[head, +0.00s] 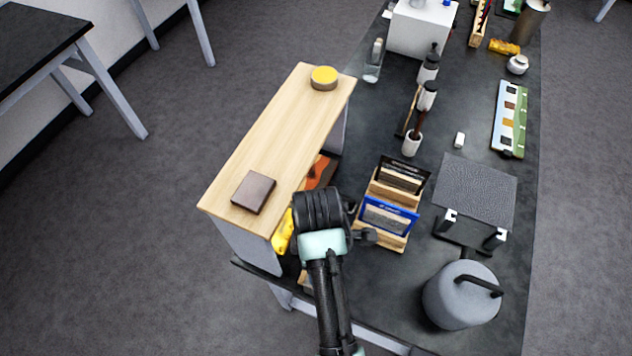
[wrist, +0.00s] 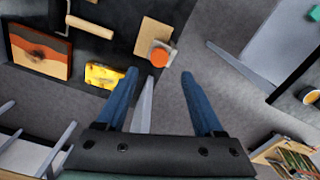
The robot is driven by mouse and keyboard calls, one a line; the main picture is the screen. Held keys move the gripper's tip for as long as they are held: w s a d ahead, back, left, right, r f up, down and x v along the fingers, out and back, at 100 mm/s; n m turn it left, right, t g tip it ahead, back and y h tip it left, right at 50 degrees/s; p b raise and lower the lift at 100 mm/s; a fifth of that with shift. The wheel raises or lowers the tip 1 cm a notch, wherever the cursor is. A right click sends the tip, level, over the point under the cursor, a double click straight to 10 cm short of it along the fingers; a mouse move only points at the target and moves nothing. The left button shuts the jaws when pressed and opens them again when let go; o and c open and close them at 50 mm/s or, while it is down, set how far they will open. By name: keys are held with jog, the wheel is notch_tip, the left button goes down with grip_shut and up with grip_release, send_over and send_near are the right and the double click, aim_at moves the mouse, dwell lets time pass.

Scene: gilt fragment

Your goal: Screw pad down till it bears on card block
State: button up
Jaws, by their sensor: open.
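In the wrist view my gripper (wrist: 160,74) is open, with two blue fingers apart and nothing between them. Just beyond the fingertips is an orange round knob or pad (wrist: 160,57) against a flat tan block (wrist: 153,38). I cannot tell whether this is the screw pad and card block, or whether the two touch. A yellow object (wrist: 104,75) lies left of the fingers. It also shows in the head view (head: 283,232), beside the wooden shelf. In the head view my dark wrist is at the shelf's near right side, and the fingers are hidden.
The wooden shelf top (head: 275,145) carries a brown block (head: 253,192) and a yellow-topped disc (head: 324,77). Right of my wrist stand a wooden card rack (head: 390,205), a grey plate on a stand (head: 476,190) and a grey canister (head: 461,296). An orange-brown framed panel (wrist: 40,50) is under the shelf.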

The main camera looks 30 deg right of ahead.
notch_tip(320, 180, down, 7)
jog(key=shift+f+p, duration=0.1)
jog(key=shift+p, duration=0.3)
grip_shut()
